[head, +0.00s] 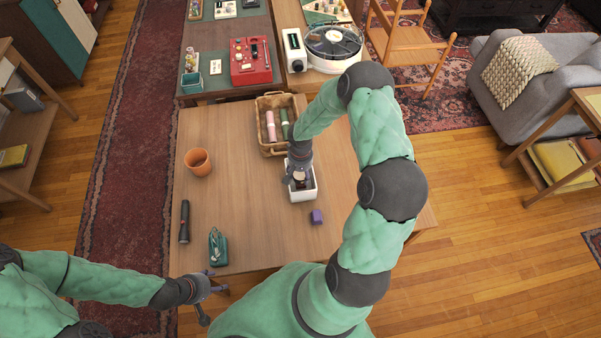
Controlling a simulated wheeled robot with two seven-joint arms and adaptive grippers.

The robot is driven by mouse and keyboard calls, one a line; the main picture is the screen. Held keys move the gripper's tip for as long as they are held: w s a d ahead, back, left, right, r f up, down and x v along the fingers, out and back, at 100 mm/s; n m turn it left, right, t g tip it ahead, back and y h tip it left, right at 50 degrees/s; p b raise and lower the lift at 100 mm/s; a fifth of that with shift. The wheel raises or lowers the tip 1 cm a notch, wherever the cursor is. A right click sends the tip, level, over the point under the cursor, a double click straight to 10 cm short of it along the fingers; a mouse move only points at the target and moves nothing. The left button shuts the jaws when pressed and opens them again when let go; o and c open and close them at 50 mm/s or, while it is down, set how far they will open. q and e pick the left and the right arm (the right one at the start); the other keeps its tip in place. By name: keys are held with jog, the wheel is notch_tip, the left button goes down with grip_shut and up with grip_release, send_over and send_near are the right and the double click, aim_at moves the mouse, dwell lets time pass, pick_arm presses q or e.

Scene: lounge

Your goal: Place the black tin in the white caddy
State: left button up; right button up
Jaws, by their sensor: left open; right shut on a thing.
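The white caddy (303,196) stands on the wooden table, right of its middle. My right gripper (298,178) points down over the caddy and is shut on a small dark thing, seemingly the black tin (300,183). The tin is at the caddy's opening, mostly hidden by the gripper; I cannot tell whether it touches the caddy's floor. My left gripper (212,299) is open and empty near the table's front left corner, away from the caddy.
On the table (245,210) are a wicker basket (264,148) behind the caddy, a terracotta pot (198,162), a black flashlight (184,222), a green corded item (217,247) and a purple block (316,217). The table's middle left is clear.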

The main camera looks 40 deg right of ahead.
aim_at(300, 174)
jog(key=shift+f, duration=0.15)
jog(key=o, duration=1.3)
jog(key=shift+c, duration=0.2)
jog(key=shift+r+p, duration=0.6)
notch_tip(300, 174, up, 12)
jog(key=p, duration=0.2)
